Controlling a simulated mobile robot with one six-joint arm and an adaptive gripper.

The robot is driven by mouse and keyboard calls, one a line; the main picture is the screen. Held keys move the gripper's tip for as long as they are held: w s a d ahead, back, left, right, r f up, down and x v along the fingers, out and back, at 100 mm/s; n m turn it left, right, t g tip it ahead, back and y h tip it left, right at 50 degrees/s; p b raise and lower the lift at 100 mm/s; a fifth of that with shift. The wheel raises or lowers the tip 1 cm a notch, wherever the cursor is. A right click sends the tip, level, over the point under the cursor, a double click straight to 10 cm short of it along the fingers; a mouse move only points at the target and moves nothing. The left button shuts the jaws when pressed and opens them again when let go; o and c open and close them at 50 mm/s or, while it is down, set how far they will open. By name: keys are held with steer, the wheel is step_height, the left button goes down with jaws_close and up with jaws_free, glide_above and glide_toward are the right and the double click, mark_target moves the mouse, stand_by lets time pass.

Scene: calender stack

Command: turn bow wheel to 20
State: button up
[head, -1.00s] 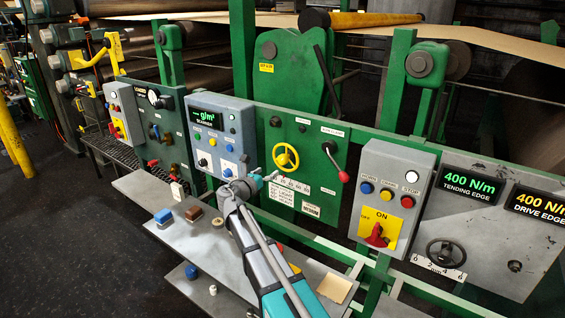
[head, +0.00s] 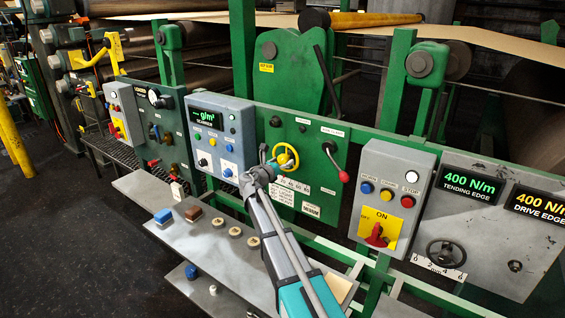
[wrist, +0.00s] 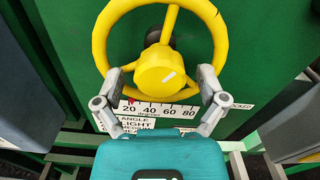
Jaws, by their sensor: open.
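The bow wheel is a yellow handwheel (head: 285,157) on the green panel, and it fills the upper middle of the wrist view (wrist: 160,62). A small red mark shows near the 20; the scale's left end is partly hidden by a finger. My gripper (wrist: 160,77) is open, with one finger on each side of the wheel's lower part. I cannot tell whether the fingers touch the rim. The gripper also shows at the wheel in the head view (head: 271,160).
A lever with a red knob (head: 343,176) is right of the wheel. A grey gauge box (head: 222,135) stands left, and a button box with a red switch (head: 392,200) right. A grey shelf (head: 185,232) with small blocks and discs lies below.

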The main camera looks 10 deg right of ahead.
steer(key=c, duration=1.2)
steer(key=shift+o, duration=0.2)
steer(key=shift+r, duration=0.1)
steer(key=shift+m, duration=0.5)
steer(key=m, duration=0.5)
steer(key=shift+w+a, duration=0.1)
steer(key=shift+w, duration=0.05)
steer(key=m, duration=0.5)
steer(key=shift+w+a+r, duration=0.1)
steer(key=shift+r, duration=0.05)
